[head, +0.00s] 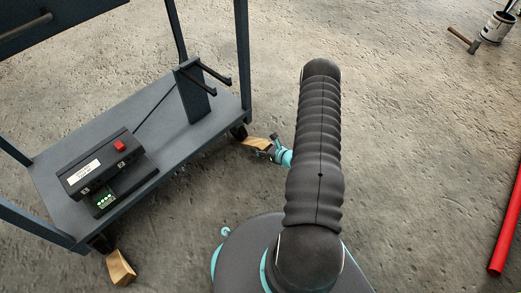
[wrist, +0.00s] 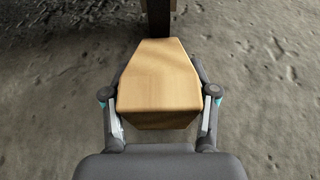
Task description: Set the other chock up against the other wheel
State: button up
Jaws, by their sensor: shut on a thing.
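My gripper (head: 275,152) is shut on a wooden chock (head: 257,142), low over the floor at the cart's right corner. The chock also shows in the wrist view (wrist: 158,80), between the two fingers, its narrow end pointing away from me. In the head view that end is close to the cart's right wheel (head: 239,132); I cannot tell whether they touch. A second wooden chock (head: 121,267) sits on the floor close to the cart's left wheel (head: 103,243), which is partly hidden under the shelf.
The dark blue cart (head: 60,205) carries a black device (head: 104,168) with a red button on its lower shelf. The floor between is clear.

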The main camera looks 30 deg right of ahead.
notch_tip(320, 180, down, 2)
jog(key=o, duration=1.4)
jog(key=shift+f, duration=0.1)
